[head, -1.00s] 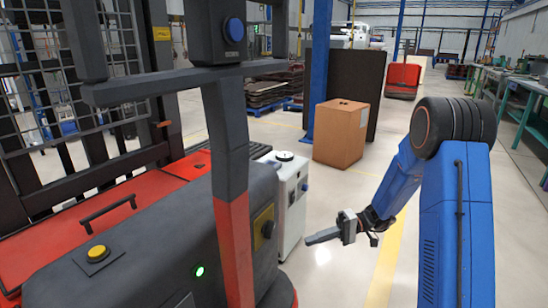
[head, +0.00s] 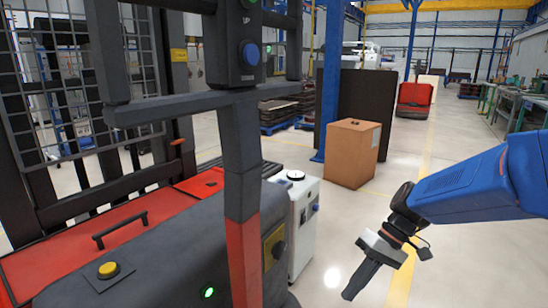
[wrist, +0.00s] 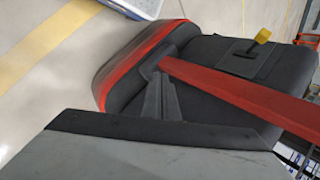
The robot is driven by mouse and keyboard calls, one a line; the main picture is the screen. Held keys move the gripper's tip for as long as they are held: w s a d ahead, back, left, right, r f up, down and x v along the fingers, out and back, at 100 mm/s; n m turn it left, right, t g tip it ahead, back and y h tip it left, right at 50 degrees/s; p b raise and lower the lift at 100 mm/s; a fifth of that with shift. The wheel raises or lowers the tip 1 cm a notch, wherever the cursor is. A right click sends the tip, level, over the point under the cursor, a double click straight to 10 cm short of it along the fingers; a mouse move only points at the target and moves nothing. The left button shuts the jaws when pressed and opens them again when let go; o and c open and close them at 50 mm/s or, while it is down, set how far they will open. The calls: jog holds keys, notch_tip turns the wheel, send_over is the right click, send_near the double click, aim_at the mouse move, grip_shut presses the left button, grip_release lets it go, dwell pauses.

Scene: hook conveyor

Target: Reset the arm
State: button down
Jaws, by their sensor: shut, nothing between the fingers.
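My gripper (head: 362,278) hangs at the end of my blue arm at the lower right of the head view. It points down and slightly left over the bare floor. Its dark fingers are together and hold nothing. In the wrist view my gripper (wrist: 159,85) shows as narrow dark fingers beyond a grey body. The red and black machine lies behind them there; I cannot tell the gap between them.
The red and black lift machine (head: 130,255) fills the left of the head view. A white cabinet (head: 303,225) stands beside it. A cardboard box (head: 352,153), a blue post (head: 331,80) and a dark panel (head: 372,95) stand behind. Workbenches (head: 515,100) line the far right. The floor between is open.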

jog(key=s+d+r+m+t+h, duration=0.1)
jog(key=s+d+r+t+h, duration=0.1)
jog(key=s+d, duration=0.3)
jog(key=s+d+r+m+t+h, duration=0.2)
jog(key=s+d+t+h, duration=0.2)
jog(key=s, duration=0.3)
jog(key=shift+d+r+t+h, duration=0.3)
jog(key=shift+d+r+t, duration=0.1)
jog(key=shift+t, duration=0.3)
jog(key=shift+s+a, duration=0.1)
